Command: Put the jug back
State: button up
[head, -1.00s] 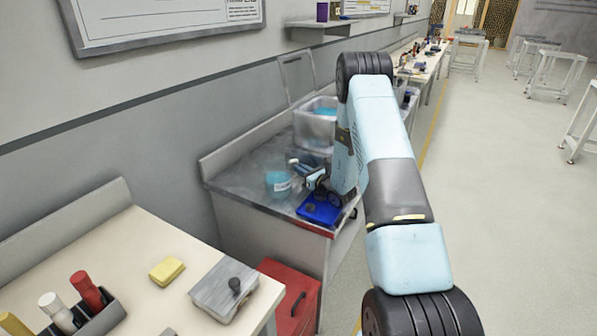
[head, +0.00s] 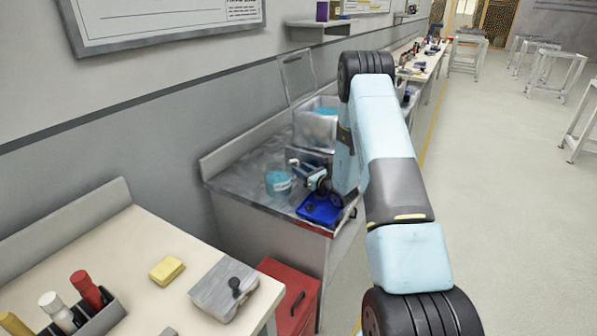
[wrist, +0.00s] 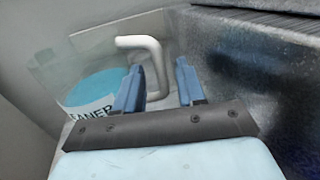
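The jug (head: 278,184) is a clear vessel with blue liquid and a white label. It stands upright on the grey worktop (head: 240,178). In the wrist view the jug (wrist: 92,85) shows at the left, with part of its label readable and a white handle (wrist: 155,62) on its right side. My gripper (wrist: 158,67) is open, its two blue fingers apart and pointing at the handle. In the head view my gripper (head: 301,170) is just right of the jug.
A blue tray (head: 320,209) lies at the worktop's front edge, below my wrist. A clear bin (head: 312,126) with blue contents and a raised lid stands behind. A red cabinet (head: 291,297) stands below.

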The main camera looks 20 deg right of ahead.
jog(key=v, duration=1.1)
jog(key=shift+s, duration=0.1)
jog(key=s+a+r+n+g+y, duration=0.3)
jog(key=s+a+r+n+g, duration=0.25)
jog(key=r, duration=0.45)
jog(key=s+a+r+n+g+y, duration=0.3)
jog(key=a+r+n+g+y, duration=0.1)
jog(key=a+r+n, duration=0.4)
jog(key=s+a+r+n+g+h, duration=0.2)
jog(key=s+r+n+g, duration=0.15)
jog(key=s, duration=0.25)
jog(key=s+a+r+n+g+h, duration=0.1)
jog(key=s+a+r+n+g, duration=0.15)
jog(key=s+r, duration=0.35)
jog(key=s+d+r+n+t+h, duration=0.1)
jog(key=s+d+r+n+h, duration=0.1)
jog(key=s, duration=0.4)
jog(key=s+d+r+n+t+h, duration=0.2)
jog(key=s+d+r+n+h, duration=0.1)
jog(key=s+n+h, duration=0.2)
jog(key=s+d+r+n+t+h, duration=0.2)
jog(key=s+d+r+n+h, duration=0.1)
jog(key=s, duration=0.5)
jog(key=shift+d+n+h, duration=0.25)
jog(key=shift+n+h, duration=0.4)
jog(key=shift+h, duration=0.45)
